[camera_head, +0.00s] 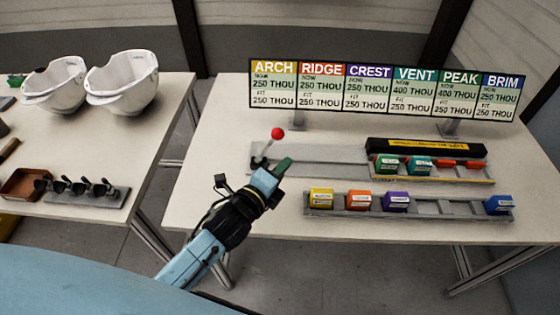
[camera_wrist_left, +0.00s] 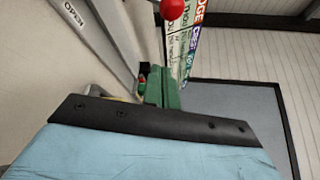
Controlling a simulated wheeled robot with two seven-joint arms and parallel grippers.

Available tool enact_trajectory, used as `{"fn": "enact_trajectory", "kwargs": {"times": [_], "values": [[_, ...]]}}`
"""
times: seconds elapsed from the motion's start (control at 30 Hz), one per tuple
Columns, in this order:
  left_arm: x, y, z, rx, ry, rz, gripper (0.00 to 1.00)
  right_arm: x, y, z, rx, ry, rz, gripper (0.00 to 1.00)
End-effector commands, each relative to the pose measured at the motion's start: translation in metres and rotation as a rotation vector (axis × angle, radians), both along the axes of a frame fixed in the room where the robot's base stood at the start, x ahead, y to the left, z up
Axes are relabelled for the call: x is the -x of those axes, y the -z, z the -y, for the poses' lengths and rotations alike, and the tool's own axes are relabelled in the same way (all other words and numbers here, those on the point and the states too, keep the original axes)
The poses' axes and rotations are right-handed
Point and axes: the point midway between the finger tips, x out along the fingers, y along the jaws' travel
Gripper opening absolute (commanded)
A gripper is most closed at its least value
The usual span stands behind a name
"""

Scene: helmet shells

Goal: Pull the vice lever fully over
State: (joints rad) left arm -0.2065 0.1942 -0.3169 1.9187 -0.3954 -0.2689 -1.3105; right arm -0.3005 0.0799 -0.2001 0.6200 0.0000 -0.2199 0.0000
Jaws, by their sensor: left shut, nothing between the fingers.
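The vice lever's red ball knob (camera_head: 277,133) stands above its short shaft (camera_head: 266,149), which leans slightly right from a dark pivot at the left end of a grey metal vice base (camera_head: 325,153). My left gripper (camera_head: 284,164) has green fingertips. It is shut and empty, just below and slightly right of the knob in the head view, apparently apart from it. In the left wrist view, the red knob (camera_wrist_left: 172,8) is at the top edge, beyond the green fingers (camera_wrist_left: 162,88). A grey surface there carries an "OPEN" label (camera_wrist_left: 74,15). My right gripper is not in view.
A sign board (camera_head: 385,92) stands at the back of the table. A rack (camera_head: 430,207) with coloured blocks lies right of my left gripper; a black-backed tray (camera_head: 425,148) is behind it. White helmet shells (camera_head: 122,83) sit on the left table.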

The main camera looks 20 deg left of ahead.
Motion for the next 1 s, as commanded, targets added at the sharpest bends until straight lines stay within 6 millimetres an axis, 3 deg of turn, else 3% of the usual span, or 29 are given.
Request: {"fn": "enact_trajectory", "kwargs": {"times": [0.37,0.6,1.0], "values": [[-0.078,0.011,0.019,0.002,0.0,0.0,0.0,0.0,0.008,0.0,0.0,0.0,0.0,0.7],[-0.074,0.002,-0.013,-0.001,0.0,-0.002,0.0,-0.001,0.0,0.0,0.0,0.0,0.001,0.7],[-0.073,0.0,-0.02,0.001,0.0,0.0,0.0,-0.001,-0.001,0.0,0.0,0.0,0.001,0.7]]}}
